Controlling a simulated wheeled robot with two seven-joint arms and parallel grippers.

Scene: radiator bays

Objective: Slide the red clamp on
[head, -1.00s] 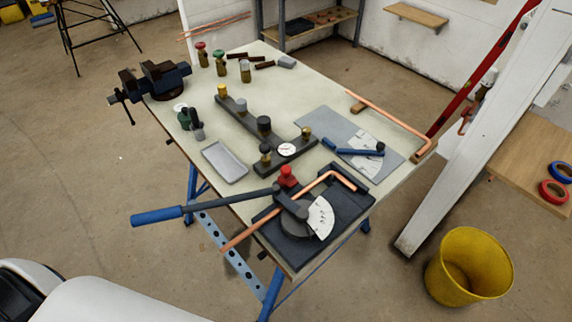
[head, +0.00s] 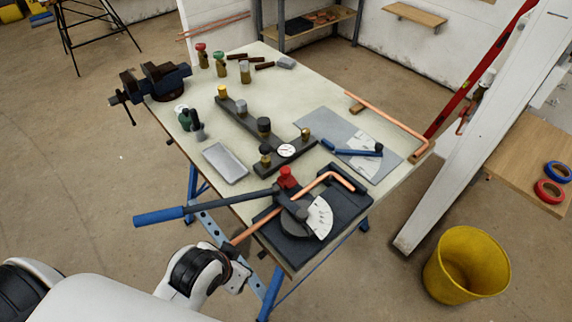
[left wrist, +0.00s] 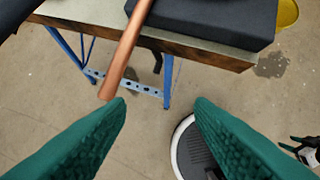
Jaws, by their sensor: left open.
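The red clamp (head: 287,178) stands upright on the pipe bender (head: 298,213), beside the bent copper pipe (head: 338,177). The bender's blue-handled lever (head: 170,214) sticks out to the left. My left gripper (head: 243,272) is low at the front edge of the bench, near the pipe's lower end; its fingers are hard to make out there. In the left wrist view its green fingers (left wrist: 160,103) are wide open and empty. The copper pipe's free end (left wrist: 112,85) hangs just beyond the left fingertip, apart from it. The clamp is not in the left wrist view.
A grey tray (head: 225,163), a dark fixture bar (head: 252,122) with fittings and a blue vise (head: 155,80) share the bench. A yellow bucket (head: 467,266) stands on the floor at right. A small dark-and-white part (left wrist: 304,152), perhaps mine, shows at the wrist view's right edge.

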